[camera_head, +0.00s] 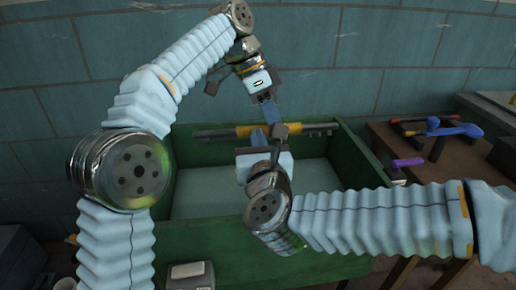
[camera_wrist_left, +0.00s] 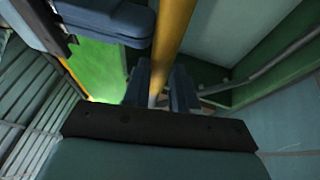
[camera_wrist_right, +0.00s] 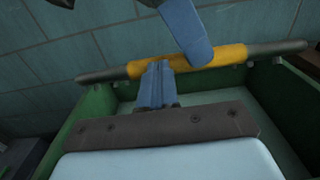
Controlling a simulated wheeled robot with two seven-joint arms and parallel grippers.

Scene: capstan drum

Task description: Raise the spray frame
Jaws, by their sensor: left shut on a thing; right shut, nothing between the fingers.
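The spray frame shows as a long grey bar with a yellow middle sleeve (camera_head: 245,131), lying level across the green tank (camera_head: 345,170). Small stubs stick out below its grey ends in the right wrist view (camera_wrist_right: 275,48). My left gripper (camera_head: 269,112) reaches down from above and is shut on the yellow sleeve. In the left wrist view the yellow sleeve (camera_wrist_left: 173,30) runs between its blue fingers. My right gripper (camera_head: 258,137) is shut and empty on the near side of the bar. Its fingertips (camera_wrist_right: 160,66) overlap the sleeve in the picture; I cannot tell whether they touch.
A wooden table (camera_head: 440,160) stands right of the tank, with blue-and-red tools (camera_head: 440,128) and a purple-handled item (camera_head: 408,162) on it. A tiled wall (camera_head: 340,60) closes the back. A grey box (camera_head: 190,274) is at the tank's front.

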